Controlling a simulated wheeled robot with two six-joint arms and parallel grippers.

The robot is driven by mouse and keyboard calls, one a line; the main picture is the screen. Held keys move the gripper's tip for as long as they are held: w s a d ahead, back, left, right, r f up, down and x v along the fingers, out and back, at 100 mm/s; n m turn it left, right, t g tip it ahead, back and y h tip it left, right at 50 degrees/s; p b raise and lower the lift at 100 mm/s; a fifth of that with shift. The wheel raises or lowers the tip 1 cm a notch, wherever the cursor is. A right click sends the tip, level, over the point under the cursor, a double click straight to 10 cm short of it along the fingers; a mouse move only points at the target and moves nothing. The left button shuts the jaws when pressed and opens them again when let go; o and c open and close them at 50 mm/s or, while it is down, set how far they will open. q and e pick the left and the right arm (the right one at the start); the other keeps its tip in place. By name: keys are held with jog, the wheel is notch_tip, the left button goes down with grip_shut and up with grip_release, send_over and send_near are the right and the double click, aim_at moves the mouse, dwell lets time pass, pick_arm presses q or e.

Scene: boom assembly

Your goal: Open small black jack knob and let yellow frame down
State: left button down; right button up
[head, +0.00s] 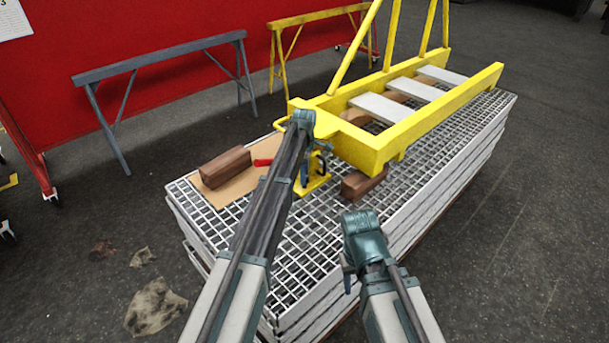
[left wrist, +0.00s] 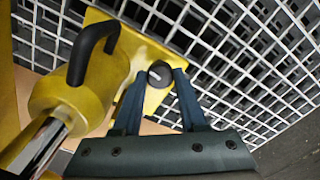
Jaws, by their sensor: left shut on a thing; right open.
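The yellow frame (head: 373,148) lies over the stack of gratings, with its near end by my left gripper. In the left wrist view, my left gripper (left wrist: 160,75) is shut on the small black jack knob (left wrist: 160,73), which sits at the base of the yellow jack (left wrist: 85,95). The jack has a black curved handle (left wrist: 95,45) and a shiny metal rod (left wrist: 38,148). In the head view, my left gripper (head: 303,122) hides most of the jack; its yellow base (head: 314,184) shows. My right gripper (head: 352,250) is open and empty in front of the gratings.
The grating stack (head: 260,232) carries a wooden block (head: 225,167) on cardboard (head: 243,186), a red-handled item (head: 263,162) and another wooden block (head: 362,184) beneath the frame. Grey (head: 160,62) and yellow (head: 318,17) trestles stand behind by a red wall. Floor at right is clear.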

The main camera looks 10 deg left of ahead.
pick_arm(q)
jog(key=shift+n, duration=0.4)
jog(key=shift+c, duration=2.3)
grip_release()
jog(key=shift+r, duration=0.1)
notch_tip(320, 180, up, 14)
jog(key=p, duration=1.4)
jog(key=shift+f, duration=0.2)
